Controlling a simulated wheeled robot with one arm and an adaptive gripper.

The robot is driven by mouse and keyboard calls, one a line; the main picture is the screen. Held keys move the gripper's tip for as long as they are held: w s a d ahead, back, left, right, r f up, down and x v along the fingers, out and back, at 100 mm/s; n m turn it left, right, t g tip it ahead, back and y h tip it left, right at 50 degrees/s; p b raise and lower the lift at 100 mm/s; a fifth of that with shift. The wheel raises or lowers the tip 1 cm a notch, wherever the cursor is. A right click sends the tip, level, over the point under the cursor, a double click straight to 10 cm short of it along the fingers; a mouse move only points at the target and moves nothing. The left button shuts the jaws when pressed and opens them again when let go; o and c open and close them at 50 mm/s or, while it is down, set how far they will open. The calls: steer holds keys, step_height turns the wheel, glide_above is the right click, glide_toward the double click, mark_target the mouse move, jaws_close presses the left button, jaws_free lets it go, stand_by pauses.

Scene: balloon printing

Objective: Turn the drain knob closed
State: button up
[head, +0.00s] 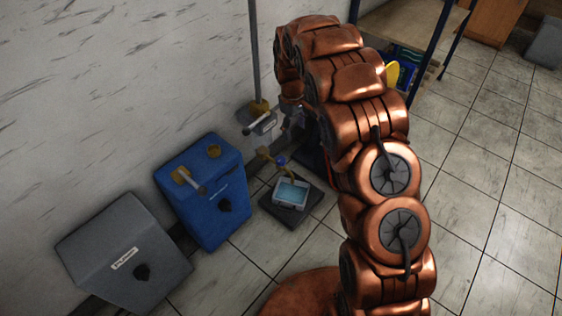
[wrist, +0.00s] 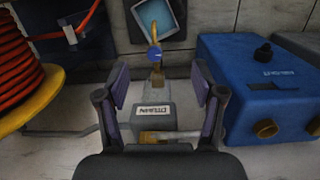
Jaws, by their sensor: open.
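In the wrist view, my gripper (wrist: 160,82) is open, with its dark fingers wide apart and nothing between the pads. Beyond and between them is a small grey labelled box (wrist: 152,117) with a pale bar-like handle (wrist: 166,136) on its near side. A brass pipe with a blue knob (wrist: 153,53) stands behind it, by a basin (wrist: 158,18) with a light blue surface. The head view shows the grey box (head: 262,122) by the wall, and the blue knob (head: 281,160) above the basin (head: 291,193). No readable label identifies the drain knob. My arm partly hides the gripper in the head view.
A blue box (head: 200,192) with brass fittings and a black knob stands left of the basin. A grey sloped box (head: 122,253) with a black knob is farther left. In the wrist view, a reel of orange hose (wrist: 22,85) is close at left. Floor at right is clear.

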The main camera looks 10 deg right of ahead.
mark_target(281, 159)
steer(key=w+a+f+n+b, duration=0.1)
steer(key=w+f, duration=0.1)
steer(key=f, duration=0.3)
steer(key=w+f+b, duration=0.1)
steer(key=w+f, duration=0.2)
steer(key=f, duration=0.2)
steer(key=w+a+f+n+b, duration=0.1)
steer(key=w+f, duration=0.2)
steer(key=f, duration=0.3)
steer(key=shift+a+n+t+y, duration=0.3)
steer(key=shift+a+y, duration=0.05)
steer(key=shift+y, duration=0.05)
steer(key=shift+f+b, duration=1.25)
steer(key=shift+f, duration=2.7)
steer(key=shift+c, duration=0.3)
steer(key=c, duration=1.1)
